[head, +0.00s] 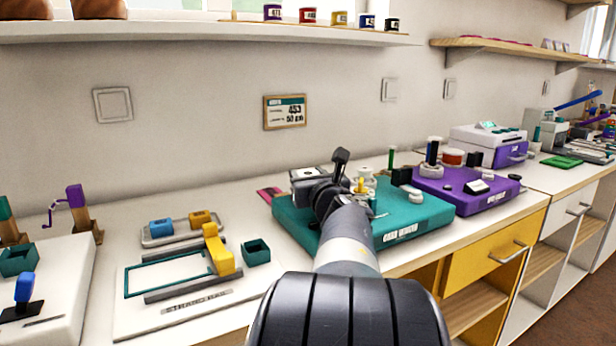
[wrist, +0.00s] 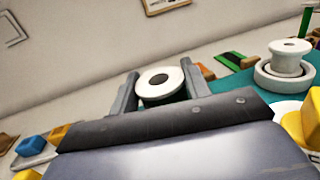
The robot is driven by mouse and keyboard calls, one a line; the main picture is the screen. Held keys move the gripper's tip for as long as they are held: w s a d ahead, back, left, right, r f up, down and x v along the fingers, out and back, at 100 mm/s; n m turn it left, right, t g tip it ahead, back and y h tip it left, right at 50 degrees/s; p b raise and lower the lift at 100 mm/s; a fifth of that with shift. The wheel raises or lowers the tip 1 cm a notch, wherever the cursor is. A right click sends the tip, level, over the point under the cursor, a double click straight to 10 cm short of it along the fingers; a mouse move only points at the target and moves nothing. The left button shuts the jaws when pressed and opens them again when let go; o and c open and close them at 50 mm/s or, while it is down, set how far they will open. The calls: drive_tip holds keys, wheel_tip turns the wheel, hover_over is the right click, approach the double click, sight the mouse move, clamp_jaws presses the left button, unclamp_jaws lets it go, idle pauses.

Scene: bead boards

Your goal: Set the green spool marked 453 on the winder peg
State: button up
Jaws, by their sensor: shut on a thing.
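My gripper (wrist: 159,72) is shut on a spool (wrist: 158,84) in the wrist view. Only the spool's pale round flange with a dark centre hole shows, so I cannot read a number or see its thread colour. In the head view my arm reaches over the teal board (head: 418,222), and the arm hides the fingertips and the held spool. A slim green upright post (head: 391,158) stands at the back of the teal board. I cannot tell for certain which part is the winder peg. A white spool-like piece on a round base (wrist: 288,60) stands at the right in the wrist view.
A purple board (head: 462,198) with upright parts adjoins the teal board on the right. A yellow stand (head: 218,248) and a small teal cup (head: 256,251) are on the left. A wall card (head: 284,111) reads 453. Several spools line the shelf (head: 200,30).

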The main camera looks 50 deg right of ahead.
drive_tip(key=o, duration=1.1)
wheel_tip(320, 180, down, 2)
drive_tip(key=shift+d+f, duration=0.15)
drive_tip(key=shift+f, duration=0.1)
wheel_tip(320, 180, up, 12)
drive_tip(key=p, duration=0.6)
drive_tip(key=shift+r+p, duration=0.2)
drive_tip(key=shift+p, duration=0.15)
drive_tip(key=shift+c, duration=0.4)
